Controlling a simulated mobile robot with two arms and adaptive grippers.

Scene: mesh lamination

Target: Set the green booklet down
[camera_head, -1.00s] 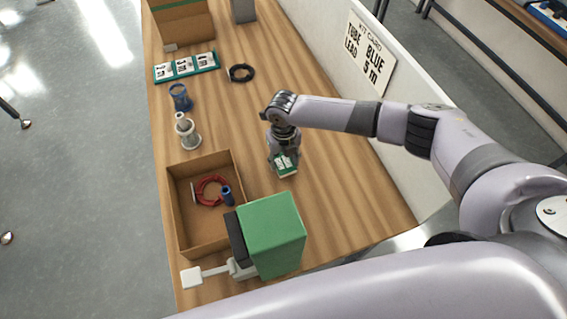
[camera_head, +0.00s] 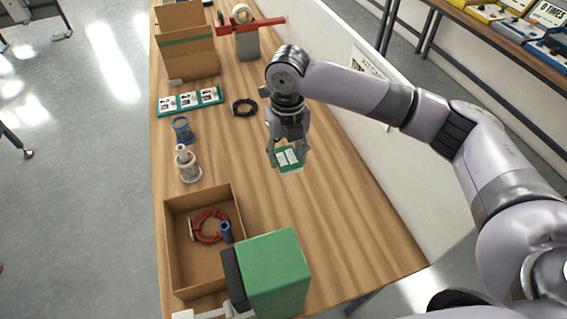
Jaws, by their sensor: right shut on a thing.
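My right gripper (camera_head: 287,143) is shut on the green booklet (camera_head: 289,159), which has white printed panels on its face. The fingers point down and the booklet hangs at their tips. It appears to be above the bare wood of the table, though the gap is hard to judge. My left gripper is not in view.
An open cardboard box (camera_head: 238,197) holds a red coil (camera_head: 209,226) and a blue part. A green block (camera_head: 274,272) stands at the near edge. A black coil (camera_head: 245,107), blue cup (camera_head: 182,131) and white bottle (camera_head: 188,168) stand farther back. The table's right side (camera_head: 345,215) is clear.

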